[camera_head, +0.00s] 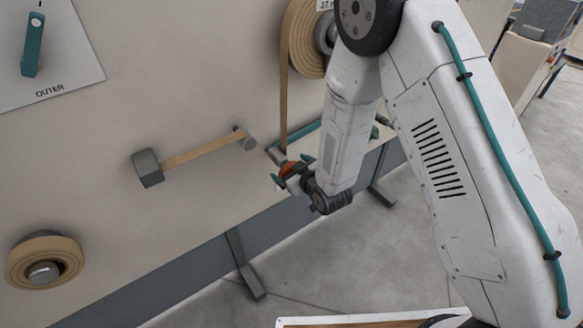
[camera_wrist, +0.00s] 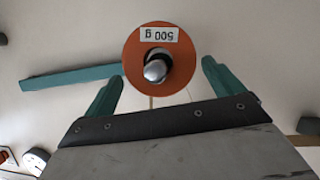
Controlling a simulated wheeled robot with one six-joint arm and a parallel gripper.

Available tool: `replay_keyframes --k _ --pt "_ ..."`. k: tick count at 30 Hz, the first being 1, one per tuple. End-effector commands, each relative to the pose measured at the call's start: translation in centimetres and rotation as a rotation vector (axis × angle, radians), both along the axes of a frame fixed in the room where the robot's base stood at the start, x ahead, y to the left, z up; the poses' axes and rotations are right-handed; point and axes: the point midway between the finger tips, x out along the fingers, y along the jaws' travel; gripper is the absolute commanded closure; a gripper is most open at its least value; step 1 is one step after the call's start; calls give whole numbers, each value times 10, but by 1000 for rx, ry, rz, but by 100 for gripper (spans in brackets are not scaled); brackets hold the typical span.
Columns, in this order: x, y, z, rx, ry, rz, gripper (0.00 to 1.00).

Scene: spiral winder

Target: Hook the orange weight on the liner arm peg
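The orange weight (camera_wrist: 133,62) is a round disc with an upside-down "500 g" label. In the wrist view a silver peg (camera_wrist: 155,70) with a rounded end shows through its central hole. The teal liner arm (camera_wrist: 70,78) runs out to the left from behind the weight. My gripper (camera_wrist: 163,75) has its teal fingers spread on either side of the weight, with a visible gap at each.
A tan strip (camera_head: 205,152) runs from a grey block (camera_head: 147,168) to a grey roller (camera_head: 247,139) on the pale panel. A tan roll (camera_head: 302,38) hangs above, another roll (camera_head: 45,262) at lower left. Open floor (camera_head: 330,260) lies below the panel.

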Motion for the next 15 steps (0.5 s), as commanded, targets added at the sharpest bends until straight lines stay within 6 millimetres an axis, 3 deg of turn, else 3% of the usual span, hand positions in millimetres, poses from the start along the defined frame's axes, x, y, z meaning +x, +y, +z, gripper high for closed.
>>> replay_keyframes --k 8,15 --pt "-6 -3 2 -1 2 1 7" --pt "-38 -22 17 -1 2 1 7"
